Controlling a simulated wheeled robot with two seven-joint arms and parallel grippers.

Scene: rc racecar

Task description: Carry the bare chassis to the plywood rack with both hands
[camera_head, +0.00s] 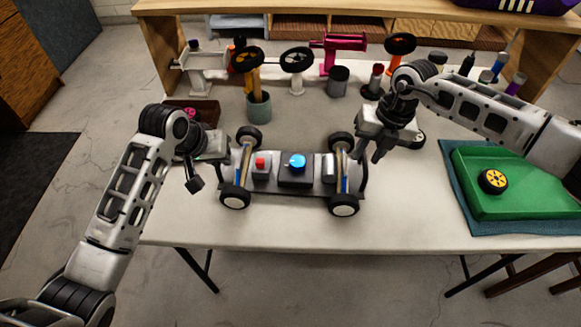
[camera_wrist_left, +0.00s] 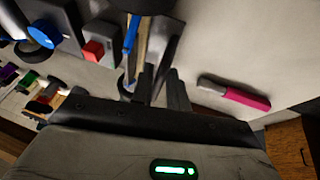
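The bare chassis (camera_head: 295,186), a dark plate with several wheels, a red button and a blue-topped part, sits on the white table. Dark curved end pieces rise at its left and right ends. Its left end shows in the left wrist view (camera_wrist_left: 70,40). My left gripper (camera_head: 196,172) is by the left end; its fingers (camera_wrist_left: 162,90) look slightly parted, with a dark chassis piece beyond or between them. My right gripper (camera_head: 371,150) is open just above the right end, apart from it. A plywood rack (camera_head: 155,50) stands along the back.
A green tray (camera_head: 520,195) with a yellow wheel (camera_head: 493,181) lies at right. The table's front strip (camera_head: 290,230) is clear.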

